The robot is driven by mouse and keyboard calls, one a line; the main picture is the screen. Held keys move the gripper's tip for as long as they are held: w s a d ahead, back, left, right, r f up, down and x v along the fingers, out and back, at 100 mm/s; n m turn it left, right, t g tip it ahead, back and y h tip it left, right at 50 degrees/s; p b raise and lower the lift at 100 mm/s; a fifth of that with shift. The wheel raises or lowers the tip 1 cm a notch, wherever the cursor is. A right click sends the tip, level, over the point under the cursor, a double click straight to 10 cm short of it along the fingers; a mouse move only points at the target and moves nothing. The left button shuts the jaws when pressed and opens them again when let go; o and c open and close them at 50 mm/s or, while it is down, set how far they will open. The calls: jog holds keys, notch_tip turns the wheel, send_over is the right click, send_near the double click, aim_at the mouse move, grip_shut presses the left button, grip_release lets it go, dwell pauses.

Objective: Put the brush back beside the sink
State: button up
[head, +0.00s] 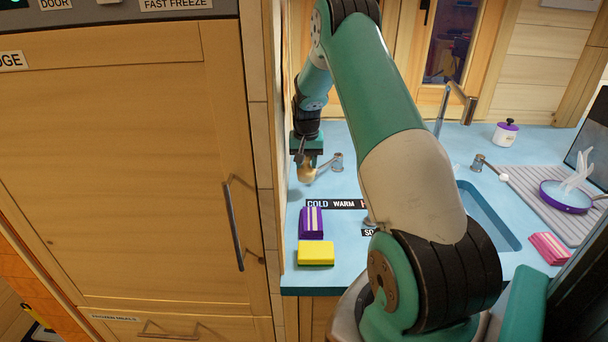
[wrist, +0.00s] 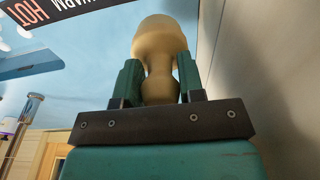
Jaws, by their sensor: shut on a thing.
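My gripper (head: 307,156) points down over the far left of the blue counter, close to the side wall. It is shut on the brush (head: 305,172), a tan, rounded, wooden-looking piece. In the wrist view the two green fingers of my gripper (wrist: 158,72) hold the brush (wrist: 165,42) by its narrow neck, with the wide part beyond them. I cannot tell whether the brush touches the counter. The sink (head: 490,218) is a blue basin at the right, partly hidden by my arm.
A purple sponge (head: 312,223) and a yellow sponge (head: 316,253) lie at the counter's front left, near a COLD WARM label (head: 333,204). A pink sponge (head: 549,248), a purple pan (head: 566,196) and a lidded pot (head: 506,132) are at the right. A tall fridge (head: 120,180) blocks the left.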

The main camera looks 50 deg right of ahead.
aim_at(304, 181)
notch_tip(304, 181, down, 2)
jog(key=shift+f+p, duration=0.1)
jog(key=shift+p, duration=0.3)
notch_tip(304, 181, down, 4)
jog(key=shift+a+p, duration=0.1)
jog(key=shift+p, duration=0.95)
jog(key=shift+w+a+f+p, duration=0.1)
jog(key=shift+w+f+p, duration=0.1)
jog(key=shift+p, duration=0.2)
jog(key=shift+f, duration=0.25)
jog(key=shift+f+b, duration=0.2)
jog(key=shift+b, duration=0.1)
jog(key=o, duration=1)
jog(key=shift+r, duration=0.1)
jog(key=shift+c, duration=0.2)
